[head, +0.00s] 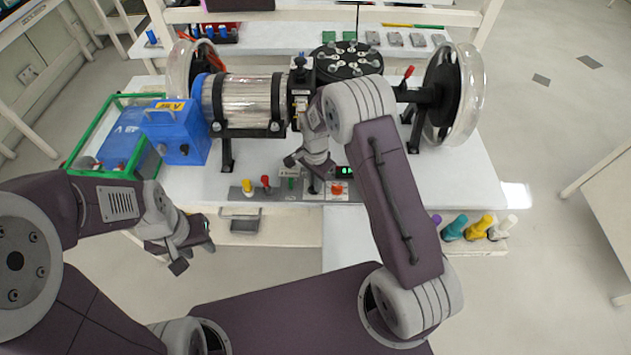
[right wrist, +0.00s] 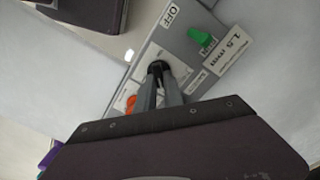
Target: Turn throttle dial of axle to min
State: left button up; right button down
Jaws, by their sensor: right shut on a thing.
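The axle rig stands on the white bench, with a silver cylinder (head: 249,101) between two wheels. A grey control panel (head: 236,193) lies along the bench's front edge. My right gripper (head: 315,187) reaches down to this panel. In the right wrist view, its two fingers (right wrist: 159,76) are closed on a small black dial (right wrist: 158,66) on a pale plate. The fingers hide most of the dial, and its pointer cannot be read. My left gripper (head: 195,258) hangs in front of the bench, open and empty.
Beside the dial are a green knob (right wrist: 200,36) and an orange knob (right wrist: 131,100). The panel also has a yellow knob (head: 248,186) and a red one (head: 266,182). A blue box (head: 186,148) stands left; coloured bottles (head: 480,227) stand right.

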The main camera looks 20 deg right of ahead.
jog(key=n, duration=0.2)
jog(key=n+p, duration=0.1)
jog(key=shift+w+a+r+n, duration=0.1)
jog(key=shift+r+n, duration=0.05)
jog(key=shift+n, duration=0.25)
jog(key=n+p, duration=0.1)
jog(key=n, duration=0.3)
jog(key=shift+w+a+n, duration=0.1)
jog(key=shift+a+n, duration=0.05)
jog(key=shift+n, duration=0.15)
jog(key=n, duration=0.3)
jog(key=shift+a+n+p, duration=0.1)
jog(key=shift+n+p, duration=0.2)
jog(key=n, duration=0.4)
jog(key=shift+a+n+p, duration=0.15)
jog(key=shift+n+p, duration=0.15)
jog(key=n, duration=0.3)
jog(key=shift+a+n, duration=0.1)
jog(key=shift+n, duration=0.2)
jog(key=n, duration=0.4)
jog(key=shift+a+p, duration=0.1)
jog(key=shift+p, duration=0.25)
jog(key=n, duration=0.5)
jog(key=shift+s, duration=0.25)
jog(key=shift+s+n, duration=0.15)
jog(key=shift+n, duration=1.55)
